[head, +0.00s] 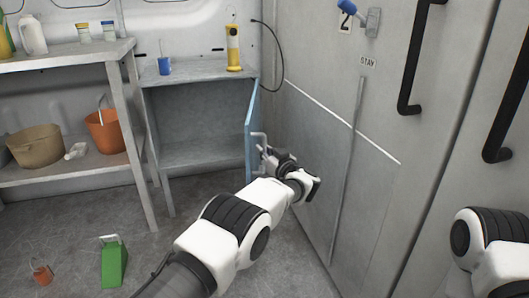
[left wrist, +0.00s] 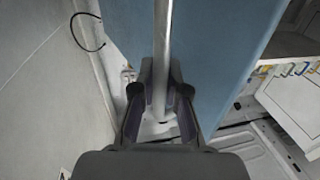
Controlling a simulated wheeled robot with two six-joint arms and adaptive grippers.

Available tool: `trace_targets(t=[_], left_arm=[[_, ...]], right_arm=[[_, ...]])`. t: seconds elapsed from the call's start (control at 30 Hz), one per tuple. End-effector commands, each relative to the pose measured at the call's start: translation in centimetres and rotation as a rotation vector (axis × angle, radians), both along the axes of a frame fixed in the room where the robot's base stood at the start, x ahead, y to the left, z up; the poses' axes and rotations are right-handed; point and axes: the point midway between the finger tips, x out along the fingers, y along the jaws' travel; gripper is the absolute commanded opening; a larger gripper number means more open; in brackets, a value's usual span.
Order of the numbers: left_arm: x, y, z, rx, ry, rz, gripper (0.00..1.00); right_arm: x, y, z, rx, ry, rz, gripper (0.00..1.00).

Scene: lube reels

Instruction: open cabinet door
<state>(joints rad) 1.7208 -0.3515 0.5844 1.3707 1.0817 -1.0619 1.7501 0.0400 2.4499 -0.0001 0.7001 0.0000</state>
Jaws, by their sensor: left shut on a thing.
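The grey cabinet (head: 203,82) stands against the back wall with its front open, showing a bare shelf inside. Its blue door (head: 251,112) is swung out at the cabinet's right side and appears nearly edge-on. In the left wrist view the door (left wrist: 225,50) is a broad blue panel. A metal bar handle (head: 259,136) sits on the door's outer face; it also runs upright through the left wrist view (left wrist: 163,35). My left gripper (head: 267,158) is shut on the handle, with a finger on each side of the bar in the wrist view. My right gripper is out of view.
A grey wall with black handles (head: 412,75) rises close to the right of the door. A shelf rack (head: 125,75) holds pots and bottles at left. A blue cup (head: 164,66) and yellow device (head: 233,48) top the cabinet. A green container (head: 114,264) stands on the floor.

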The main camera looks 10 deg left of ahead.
Motion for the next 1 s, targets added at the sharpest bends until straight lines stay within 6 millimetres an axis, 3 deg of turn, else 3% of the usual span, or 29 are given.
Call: trace_targets(t=[0.13,0.17,0.2,0.23,0.57,1.0], left_arm=[[-0.1,-0.2,-0.5,-0.002,0.007,0.0,0.0],[-0.1,-0.2,-0.5,-0.002,0.007,0.0,0.23],[-0.1,-0.2,-0.5,-0.001,0.007,-0.001,0.38],[-0.1,-0.2,-0.4,-0.001,0.006,-0.001,0.39],[-0.1,-0.1,0.2,-0.001,0.002,-0.001,0.39],[-0.1,-0.2,8.7,-0.001,0.002,-0.001,0.39]], right_arm=[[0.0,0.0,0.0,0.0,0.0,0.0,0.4],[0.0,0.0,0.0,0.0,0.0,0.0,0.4],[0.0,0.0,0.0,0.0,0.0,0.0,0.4],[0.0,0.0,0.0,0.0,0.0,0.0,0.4],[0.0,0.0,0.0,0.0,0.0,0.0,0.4],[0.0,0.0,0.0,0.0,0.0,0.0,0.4]])
